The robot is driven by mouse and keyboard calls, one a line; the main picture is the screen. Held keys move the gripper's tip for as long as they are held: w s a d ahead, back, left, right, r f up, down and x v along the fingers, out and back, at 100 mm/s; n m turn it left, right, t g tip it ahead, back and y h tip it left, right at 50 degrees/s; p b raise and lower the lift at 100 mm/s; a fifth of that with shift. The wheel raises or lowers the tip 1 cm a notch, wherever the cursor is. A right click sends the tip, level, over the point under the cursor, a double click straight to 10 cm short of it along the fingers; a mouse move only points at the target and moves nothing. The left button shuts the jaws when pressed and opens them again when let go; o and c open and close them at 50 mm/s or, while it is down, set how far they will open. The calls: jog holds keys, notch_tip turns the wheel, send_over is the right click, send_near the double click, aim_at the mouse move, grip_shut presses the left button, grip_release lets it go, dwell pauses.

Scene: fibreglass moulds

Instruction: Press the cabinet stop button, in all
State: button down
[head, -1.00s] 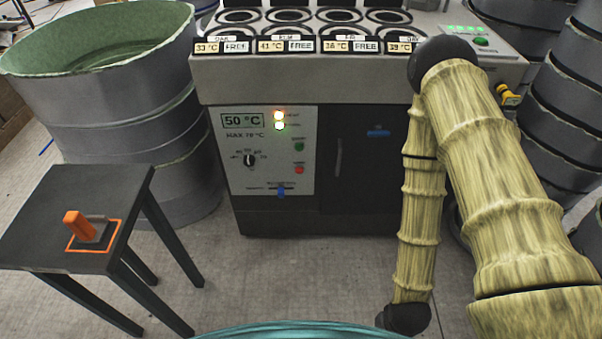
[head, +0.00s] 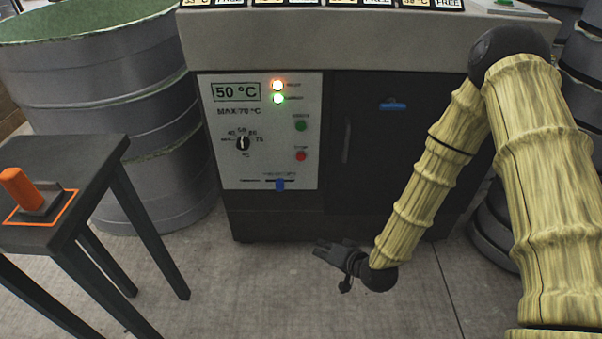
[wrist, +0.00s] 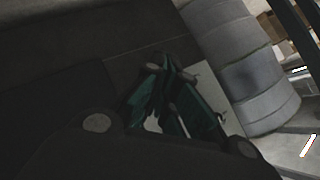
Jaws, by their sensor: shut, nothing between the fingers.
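The cabinet (head: 375,195) stands ahead in the head view, with a white control panel (head: 225,168) on its left front. The red stop button (head: 301,156) is low on the panel's right side, below a green button (head: 300,126). My gripper (head: 320,247) is shut and empty, below and right of the panel, low in front of the cabinet and apart from the button. The wrist view shows the gripper's fingers (wrist: 175,105) close up and dark; the stop button cannot be made out there.
The panel has a dial (head: 243,143) and a blue slider (head: 280,184). Dark ribbed drums (head: 580,85) stand at the right. Floor before the cabinet is clear.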

aim_at(301, 157)
jog(key=w+a+r+t+y+b, duration=0.3)
jog(key=w+r+b, duration=0.2)
jog(key=w+b, duration=0.2)
jog(key=w+a+r+t+y+b, duration=0.3)
jog(key=w+r+y+b, duration=0.1)
jog(key=w+b, duration=0.3)
jog(key=shift+w+a+r+y+b, duration=0.3)
jog(key=shift+w+r+b, duration=0.05)
jog(key=shift+b, duration=0.95)
jog(key=shift+w+b, duration=0.75)
jog(key=shift+w, duration=3.65)
jog(key=shift+w, duration=0.8)
jog(key=shift+s+p, duration=0.1)
jog(key=shift+p, duration=0.2)
jog(key=shift+s+p, duration=0.35)
jog(key=shift+s, duration=0.35)
